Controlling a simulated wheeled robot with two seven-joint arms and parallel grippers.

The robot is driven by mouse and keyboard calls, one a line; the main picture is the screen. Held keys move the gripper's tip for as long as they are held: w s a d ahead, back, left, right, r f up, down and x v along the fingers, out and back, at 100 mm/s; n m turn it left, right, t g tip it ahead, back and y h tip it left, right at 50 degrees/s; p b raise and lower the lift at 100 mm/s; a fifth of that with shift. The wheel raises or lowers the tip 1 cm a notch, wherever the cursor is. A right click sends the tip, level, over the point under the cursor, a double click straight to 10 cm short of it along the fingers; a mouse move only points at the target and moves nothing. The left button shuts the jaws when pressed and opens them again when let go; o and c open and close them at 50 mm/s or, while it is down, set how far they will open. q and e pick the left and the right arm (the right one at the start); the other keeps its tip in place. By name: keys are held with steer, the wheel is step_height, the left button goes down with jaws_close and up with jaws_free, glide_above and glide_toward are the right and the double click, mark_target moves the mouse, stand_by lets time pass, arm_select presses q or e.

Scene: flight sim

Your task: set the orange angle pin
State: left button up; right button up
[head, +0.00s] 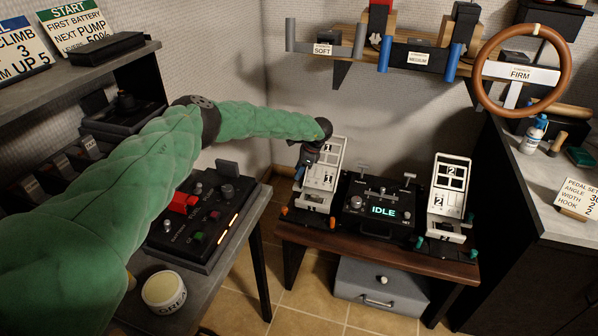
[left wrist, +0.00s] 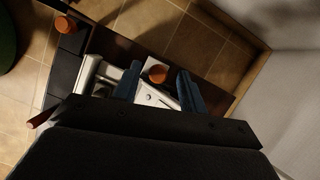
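The left pedal (head: 322,178) is a white plate on the low wooden bench, with orange pins low at its sides. One orange pin (head: 284,211) is at its left and another (head: 333,222) at its front right. In the left wrist view a round orange pin (left wrist: 157,74) shows between my finger tips, with gaps on both sides. A second orange knob (left wrist: 65,24) is farther off. My left gripper (left wrist: 158,86) is open over the pedal; in the head view it (head: 306,168) is dark and partly hidden. I cannot tell which orange part is the angle pin.
A black console reading IDLE (head: 383,211) stands right of the left pedal. The right pedal (head: 448,198) has green pins. A pedal set card (head: 578,197) stands on the right counter. A black control box (head: 205,222) is on the left table, near my arm.

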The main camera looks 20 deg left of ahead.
arm_select(q)
steer(key=shift+f, duration=0.15)
steer(key=v, duration=0.7)
steer(key=shift+d+r, duration=0.2)
steer(key=shift+r, duration=0.15)
